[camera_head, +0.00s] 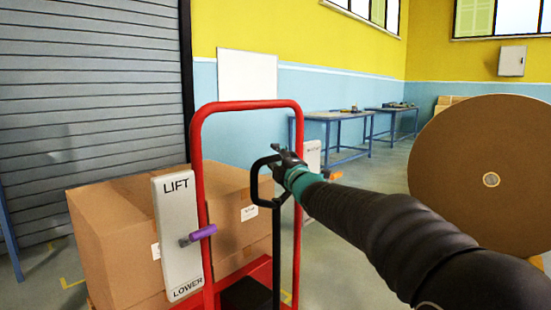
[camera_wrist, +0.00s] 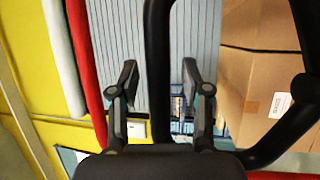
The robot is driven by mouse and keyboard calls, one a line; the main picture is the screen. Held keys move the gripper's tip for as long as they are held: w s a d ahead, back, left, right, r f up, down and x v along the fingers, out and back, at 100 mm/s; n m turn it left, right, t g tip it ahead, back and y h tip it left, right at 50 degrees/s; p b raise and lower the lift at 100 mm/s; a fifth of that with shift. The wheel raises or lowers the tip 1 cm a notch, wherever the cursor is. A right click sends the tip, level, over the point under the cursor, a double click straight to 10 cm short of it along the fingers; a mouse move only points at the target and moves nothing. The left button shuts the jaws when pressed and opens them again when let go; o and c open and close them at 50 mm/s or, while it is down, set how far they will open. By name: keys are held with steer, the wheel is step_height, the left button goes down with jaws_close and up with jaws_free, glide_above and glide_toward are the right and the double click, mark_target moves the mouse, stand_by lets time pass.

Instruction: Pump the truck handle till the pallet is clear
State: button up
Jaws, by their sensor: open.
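The pallet truck's red frame (camera_head: 197,130) stands upright in the head view. Its black loop handle (camera_head: 255,186) rises in front of the frame on a dark post. My gripper (camera_head: 277,156) is at the top of this loop. In the wrist view, my gripper (camera_wrist: 158,85) is open, with one finger on each side of a bar of the black handle (camera_wrist: 157,40). Whether either finger touches the bar I cannot tell. A grey LIFT/LOWER panel (camera_head: 176,245) carries a purple lever (camera_head: 203,232), which sits between the two words. The pallet's clearance from the floor is hidden.
Large cardboard boxes (camera_head: 115,235) stand behind the red frame. A big brown kraft roll (camera_head: 450,165) stands at the right. Blue workbenches (camera_head: 335,117) line the back wall. A grey roller shutter (camera_head: 85,90) is at the left. Open floor lies between the truck and the roll.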

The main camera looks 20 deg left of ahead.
jaws_close()
